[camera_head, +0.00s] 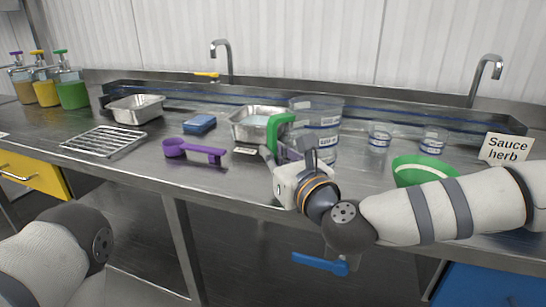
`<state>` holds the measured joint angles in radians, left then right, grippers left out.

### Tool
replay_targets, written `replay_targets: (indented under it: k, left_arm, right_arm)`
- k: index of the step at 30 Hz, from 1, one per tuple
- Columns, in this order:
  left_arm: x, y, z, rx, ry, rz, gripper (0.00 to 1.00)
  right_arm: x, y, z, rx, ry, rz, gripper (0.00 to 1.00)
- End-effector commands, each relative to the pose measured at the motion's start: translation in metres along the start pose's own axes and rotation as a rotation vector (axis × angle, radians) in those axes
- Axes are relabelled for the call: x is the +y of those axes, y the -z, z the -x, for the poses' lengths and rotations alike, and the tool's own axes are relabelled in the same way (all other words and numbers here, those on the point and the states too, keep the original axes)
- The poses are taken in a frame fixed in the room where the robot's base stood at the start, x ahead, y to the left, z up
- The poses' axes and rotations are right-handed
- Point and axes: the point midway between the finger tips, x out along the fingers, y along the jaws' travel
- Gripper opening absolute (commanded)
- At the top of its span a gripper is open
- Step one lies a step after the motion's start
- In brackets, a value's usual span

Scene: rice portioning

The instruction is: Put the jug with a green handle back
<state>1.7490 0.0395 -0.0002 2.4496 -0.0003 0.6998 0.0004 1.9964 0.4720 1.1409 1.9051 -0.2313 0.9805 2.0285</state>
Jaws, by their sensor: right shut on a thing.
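The jug's green handle (281,128) stands up above the steel table, near its middle. The clear body of the jug is hard to tell from the clear containers (317,118) with blue and white labels beside and behind it. My right gripper (282,156) comes in from the right and is shut on the jug by its handle side; its fingertips are partly hidden by my own wrist. My left arm shows only at the lower left; its gripper is out of view.
A steel pan (252,123) stands just behind the handle. A purple scoop (195,151), blue sponge (199,123) and wire rack (104,141) lie to the left.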

Motion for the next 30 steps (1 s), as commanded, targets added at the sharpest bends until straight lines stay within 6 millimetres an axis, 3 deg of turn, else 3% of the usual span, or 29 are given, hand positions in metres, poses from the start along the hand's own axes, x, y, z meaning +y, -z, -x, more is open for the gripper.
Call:
replay_targets:
  k: [14, 15, 17, 27, 30]
  left_arm:
    - [0.000, -0.001, -0.002, -0.006, 0.000, 0.000, 0.40]
    - [0.000, -0.001, -0.002, -0.004, 0.000, 0.000, 0.40]
    - [0.000, -0.001, -0.001, -0.003, 0.000, 0.000, 0.40]
    - [0.000, 0.002, 0.003, 0.009, 0.000, 0.000, 0.40]
    - [0.000, 0.003, 0.004, 0.012, 0.000, 0.000, 0.40]
  right_arm:
    - [0.000, 0.012, 0.000, -0.006, 0.002, 0.000, 0.00]
    - [0.000, 0.010, 0.000, -0.007, 0.002, 0.001, 0.16]
    - [0.000, 0.010, 0.000, -0.007, 0.002, 0.001, 0.27]
    - [0.000, 0.002, 0.000, -0.012, 0.002, 0.004, 0.27]
    - [0.000, 0.004, 0.014, -0.009, 0.001, 0.001, 0.27]
